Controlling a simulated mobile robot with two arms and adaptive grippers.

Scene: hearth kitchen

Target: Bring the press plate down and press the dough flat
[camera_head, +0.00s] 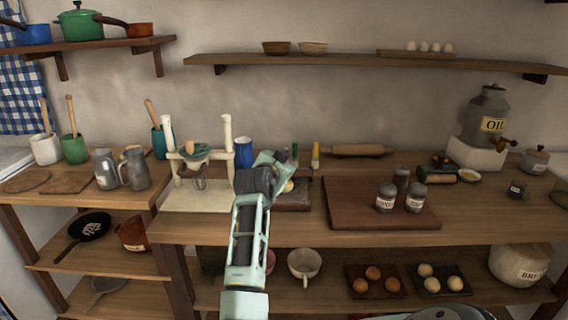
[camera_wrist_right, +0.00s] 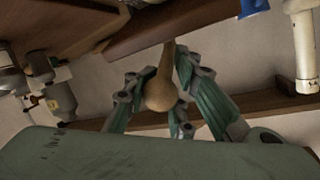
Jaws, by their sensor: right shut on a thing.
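My right gripper (camera_head: 270,168) is over the counter behind a small dark board (camera_head: 293,205). In the right wrist view the gripper (camera_wrist_right: 158,105) is shut around a tan, pear-shaped wooden handle (camera_wrist_right: 161,92), whose narrow end runs toward a dark wooden board (camera_wrist_right: 165,27). I cannot tell whether this board is the press plate or its base. A pale rounded thing (camera_head: 288,186), perhaps dough, shows just beside the gripper above the small board. My arm and gripper hide much of this spot. My left gripper is in neither view.
A large cutting board (camera_head: 345,205) with several grey jars stands to the right. A white-posted frame (camera_head: 227,135) and a blue cup (camera_head: 243,152) stand close on the left. A rolling pin (camera_head: 358,150) lies at the back. Bare counter (camera_head: 470,215) shows at right.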

